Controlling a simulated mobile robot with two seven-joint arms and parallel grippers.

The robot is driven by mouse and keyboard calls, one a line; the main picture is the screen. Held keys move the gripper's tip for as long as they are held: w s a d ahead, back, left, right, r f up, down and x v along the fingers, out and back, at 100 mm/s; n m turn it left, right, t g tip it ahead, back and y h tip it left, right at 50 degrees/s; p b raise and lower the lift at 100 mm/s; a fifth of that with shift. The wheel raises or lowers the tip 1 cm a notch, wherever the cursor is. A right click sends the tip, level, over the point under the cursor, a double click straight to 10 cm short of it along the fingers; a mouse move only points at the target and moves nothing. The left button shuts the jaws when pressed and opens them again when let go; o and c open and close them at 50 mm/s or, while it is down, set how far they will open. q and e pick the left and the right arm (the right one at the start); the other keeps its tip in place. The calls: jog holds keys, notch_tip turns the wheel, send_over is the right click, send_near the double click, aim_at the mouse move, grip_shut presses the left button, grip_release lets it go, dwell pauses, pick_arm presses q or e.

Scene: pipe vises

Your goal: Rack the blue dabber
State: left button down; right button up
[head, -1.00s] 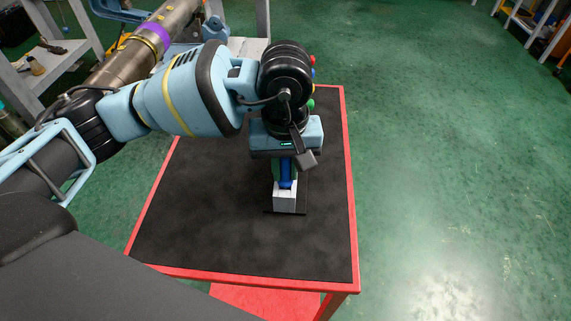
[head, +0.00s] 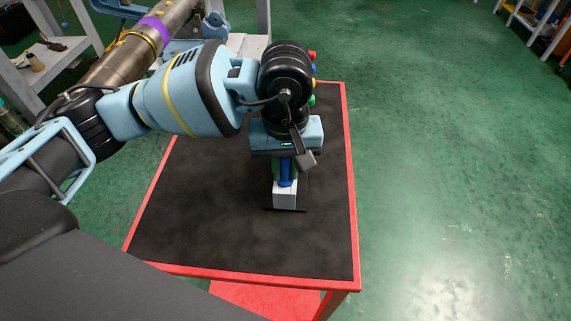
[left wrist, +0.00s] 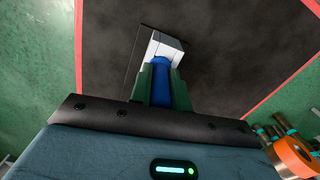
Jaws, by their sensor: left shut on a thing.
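My left gripper (head: 286,180) points down over the black-topped table and is shut on the blue dabber. The blue dabber (head: 287,174) is upright between the gripper's green fingers, partly hidden by them. In the left wrist view the blue dabber (left wrist: 161,80) shows between the same fingers. A white block (head: 285,198) is directly below the dabber, and it also shows in the left wrist view (left wrist: 166,46). I cannot tell whether they are joined or only touching. My right gripper is not in view.
The table's red rim (head: 352,220) surrounds the dark mat (head: 220,225), which is mostly clear at front and left. Several coloured ends, one of them red (head: 312,55), show behind my left wrist. A large metal pipe (head: 140,50) lies at the back left. Green floor is open on the right.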

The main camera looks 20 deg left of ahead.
pick_arm(q)
jog(key=shift+f, duration=0.1)
dwell(0.7)
jog(key=c, duration=1.2)
grip_release()
jog(key=shift+c, duration=0.2)
